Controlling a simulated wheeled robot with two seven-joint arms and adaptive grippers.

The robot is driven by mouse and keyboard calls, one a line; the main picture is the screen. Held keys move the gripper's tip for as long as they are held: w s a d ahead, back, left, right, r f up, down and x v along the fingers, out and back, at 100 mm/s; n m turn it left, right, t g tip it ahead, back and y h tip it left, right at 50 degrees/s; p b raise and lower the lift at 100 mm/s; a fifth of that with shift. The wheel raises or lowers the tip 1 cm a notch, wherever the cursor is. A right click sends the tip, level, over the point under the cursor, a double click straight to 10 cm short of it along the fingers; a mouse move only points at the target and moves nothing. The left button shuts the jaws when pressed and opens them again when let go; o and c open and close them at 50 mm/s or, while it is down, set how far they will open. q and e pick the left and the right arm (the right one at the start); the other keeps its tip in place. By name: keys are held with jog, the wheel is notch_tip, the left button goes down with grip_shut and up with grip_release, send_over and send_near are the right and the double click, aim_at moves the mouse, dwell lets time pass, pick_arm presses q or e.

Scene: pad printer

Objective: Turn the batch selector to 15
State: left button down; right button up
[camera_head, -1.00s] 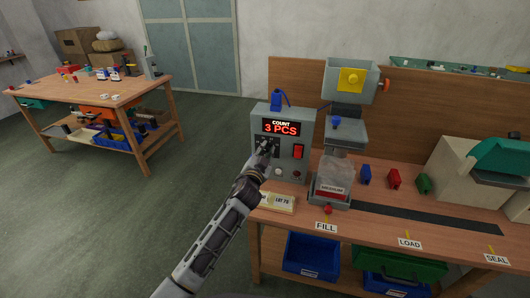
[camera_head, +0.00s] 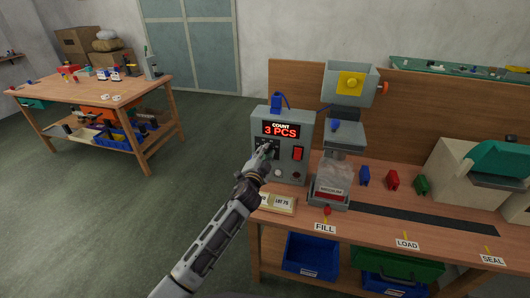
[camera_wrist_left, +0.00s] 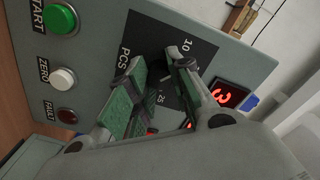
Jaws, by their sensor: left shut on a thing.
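The grey counter box (camera_head: 259,121) stands at the left end of the near bench. Its red display (camera_head: 281,130) reads COUNT 3 PCS. My left gripper (camera_head: 266,148) is at the left of the box's front, shut on the batch selector. In the left wrist view, the green-padded fingers (camera_wrist_left: 160,88) close over the middle of the black PCS dial plate (camera_wrist_left: 192,47). The marks 10 and 25 show; 15 and the selector's pointer are hidden behind the fingers. My right gripper is not in view.
A green START button (camera_wrist_left: 60,19), white ZERO button (camera_wrist_left: 62,78) and red FAULT lamp (camera_wrist_left: 67,115) sit near the fingers. A red switch (camera_head: 298,153) is right of the dial. A clear bag (camera_head: 333,173) stands at FILL. A lot card box (camera_head: 278,203) lies below.

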pick_arm(q)
jog(key=m+p, duration=0.2)
jog(key=m, duration=0.3)
jog(key=shift+f, duration=0.1)
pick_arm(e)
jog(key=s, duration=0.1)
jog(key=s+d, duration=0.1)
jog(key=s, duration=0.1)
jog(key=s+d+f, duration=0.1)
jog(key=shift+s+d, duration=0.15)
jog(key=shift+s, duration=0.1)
pick_arm(q)
jog(key=c, duration=1.3)
grip_release()
jog(key=shift+o, duration=0.2)
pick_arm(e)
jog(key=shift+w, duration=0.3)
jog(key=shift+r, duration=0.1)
